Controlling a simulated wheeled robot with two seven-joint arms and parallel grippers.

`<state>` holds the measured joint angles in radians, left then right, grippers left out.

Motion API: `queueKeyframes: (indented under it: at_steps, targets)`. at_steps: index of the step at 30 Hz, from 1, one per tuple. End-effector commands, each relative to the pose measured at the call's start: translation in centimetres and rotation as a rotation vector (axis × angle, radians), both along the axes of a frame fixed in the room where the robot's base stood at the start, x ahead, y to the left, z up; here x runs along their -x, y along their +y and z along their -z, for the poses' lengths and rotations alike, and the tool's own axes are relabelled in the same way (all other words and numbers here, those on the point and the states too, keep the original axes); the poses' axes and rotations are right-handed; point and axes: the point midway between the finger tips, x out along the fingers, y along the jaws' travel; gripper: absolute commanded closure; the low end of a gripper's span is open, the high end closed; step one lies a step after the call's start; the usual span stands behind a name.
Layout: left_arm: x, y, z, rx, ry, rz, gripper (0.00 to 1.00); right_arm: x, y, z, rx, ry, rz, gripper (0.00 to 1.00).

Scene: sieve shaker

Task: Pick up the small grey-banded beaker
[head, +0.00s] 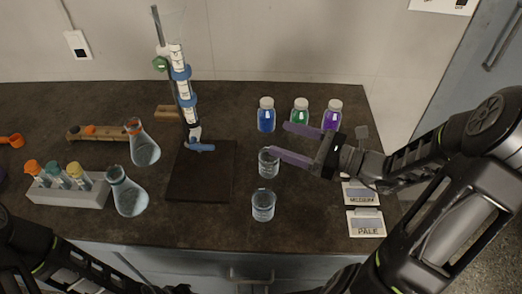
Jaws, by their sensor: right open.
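Two small clear glass beakers stand upright on the dark bench. The rear beaker (268,165) is beside my right gripper, and the front beaker (263,206) is nearer the bench's front edge. Both have faint pale markings; I cannot tell which has the grey band. My right gripper (278,138) comes in from the right, open, with its two purplish fingers pointing left. Its nearer finger lies over or against the rim of the rear beaker; contact cannot be told. Nothing shows between the fingers. My left arm is low at the left; its fingers are not seen.
Blue (266,117), green (300,112) and purple (331,117) jars stand behind the right gripper. A clamp stand with a column (184,85) is left of the beakers. Flasks (128,198) and a tube rack (70,194) stand further left. Labelled cards (366,224) lie right.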

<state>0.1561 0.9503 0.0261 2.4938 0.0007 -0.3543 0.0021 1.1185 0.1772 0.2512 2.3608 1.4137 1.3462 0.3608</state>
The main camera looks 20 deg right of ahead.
Motion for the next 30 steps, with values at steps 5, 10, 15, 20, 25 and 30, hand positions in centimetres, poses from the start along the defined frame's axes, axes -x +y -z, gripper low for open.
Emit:
queueKeyframes:
  at_steps: [5, 10, 15, 20, 25, 30]
  targets:
    - [0.1, 0.0, 0.0, 0.000, 0.002, 0.001, 0.64, 0.0, 0.0, 0.0, 0.000, 0.000, 0.000, 0.30]
    - [0.1, 0.0, 0.0, 0.000, 0.001, 0.000, 0.64, 0.0, 0.0, 0.3, -0.001, 0.001, 0.000, 0.30]
    - [0.0, 0.0, 0.2, 0.000, 0.001, 0.000, 0.64, 0.0, 0.0, 2.3, -0.006, 0.004, 0.001, 0.30]
    - [0.0, 0.0, 0.4, 0.001, -0.001, 0.001, 0.64, 0.0, 0.0, 5.7, -0.007, 0.004, 0.001, 0.30]
    - [0.0, 0.0, 0.2, 0.001, -0.001, 0.001, 0.64, -0.5, 0.6, 8.0, -0.003, -0.001, -0.004, 0.30]
    - [0.0, 0.0, 0.1, 0.001, 0.000, 0.000, 0.64, -1.7, 1.7, 8.0, 0.001, -0.001, -0.002, 0.30]
